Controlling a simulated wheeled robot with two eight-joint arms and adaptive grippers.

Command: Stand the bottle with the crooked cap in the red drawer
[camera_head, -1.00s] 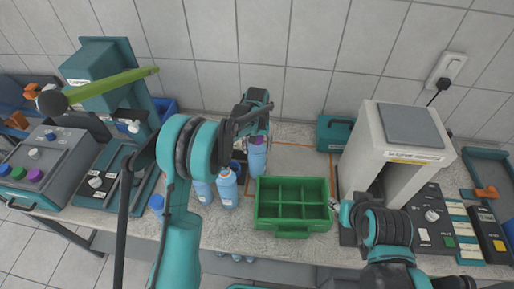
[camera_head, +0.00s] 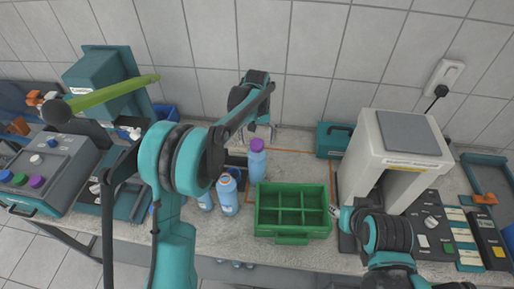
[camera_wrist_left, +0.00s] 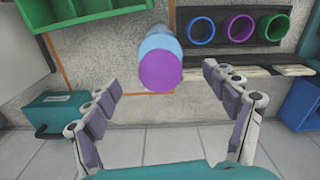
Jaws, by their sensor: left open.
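A blue bottle with a purple cap (camera_head: 256,168) stands behind the left part of the green divided crate. My left gripper (camera_head: 262,133) is open and empty, above and behind this bottle. In the left wrist view the purple cap (camera_wrist_left: 161,71) shows between the spread fingers (camera_wrist_left: 165,110), apart from both. Another blue bottle (camera_head: 227,196) and a partly hidden one (camera_head: 205,202) stand to the left. I cannot tell which cap is crooked. No red drawer is visible. My right gripper (camera_head: 336,211) is small by the crate's right side; its opening is unclear.
The green crate (camera_head: 291,232) has empty compartments. A dark strip with green, blue and purple rings (camera_wrist_left: 285,41) shows in the left wrist view. A teal box (camera_head: 333,139) stands by the wall; a white arch-shaped machine (camera_head: 405,150) stands at right. The counter between has free room.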

